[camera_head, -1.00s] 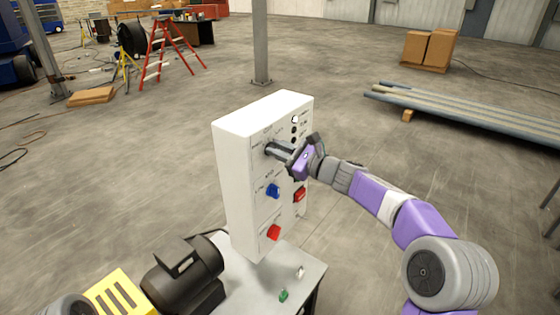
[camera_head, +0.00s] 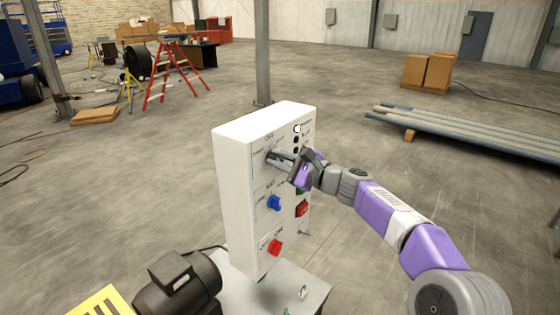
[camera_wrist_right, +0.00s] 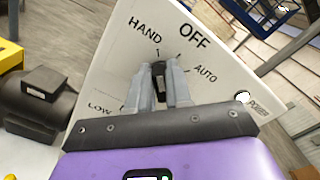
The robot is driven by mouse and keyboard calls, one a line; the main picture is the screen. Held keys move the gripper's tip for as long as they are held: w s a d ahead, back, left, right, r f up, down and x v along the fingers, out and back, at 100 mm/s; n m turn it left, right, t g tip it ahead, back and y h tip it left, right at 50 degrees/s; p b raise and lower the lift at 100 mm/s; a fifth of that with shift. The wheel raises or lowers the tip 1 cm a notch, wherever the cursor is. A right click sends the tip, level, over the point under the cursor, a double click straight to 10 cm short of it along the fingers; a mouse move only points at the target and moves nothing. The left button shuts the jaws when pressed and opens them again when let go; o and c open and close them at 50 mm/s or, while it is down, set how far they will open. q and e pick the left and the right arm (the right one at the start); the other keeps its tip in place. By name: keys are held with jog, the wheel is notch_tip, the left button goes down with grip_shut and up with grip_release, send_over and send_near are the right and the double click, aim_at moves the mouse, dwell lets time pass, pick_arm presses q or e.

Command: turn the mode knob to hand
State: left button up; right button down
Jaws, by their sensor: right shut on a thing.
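The white control box (camera_head: 238,200) stands upright on a small table. In the right wrist view its face (camera_wrist_right: 215,65) carries the labels HAND, OFF and AUTO around a black mode knob (camera_wrist_right: 160,68). My right gripper (camera_head: 272,157) is shut on this knob, one finger on each side; its fingers also show in the right wrist view (camera_wrist_right: 160,85). The knob's visible end points up in that view, near the tick below HAND. Most of the knob is hidden between the fingers. My left gripper is out of view.
Below the mode knob are a blue knob (camera_head: 274,203) and a red knob (camera_head: 275,247). A red switch (camera_head: 302,209) and several small lamps are at the box's right side. A black motor (camera_head: 180,285) stands at the lower left.

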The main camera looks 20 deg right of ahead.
jog(key=c, duration=1)
grip_release()
jog(key=shift+w+a, duration=0.1)
jog(key=shift+c, duration=0.2)
jog(key=b+v, duration=0.1)
jog(key=v, duration=0.6)
jog(key=shift+s+d, duration=0.2)
jog(key=shift+s, duration=0.05)
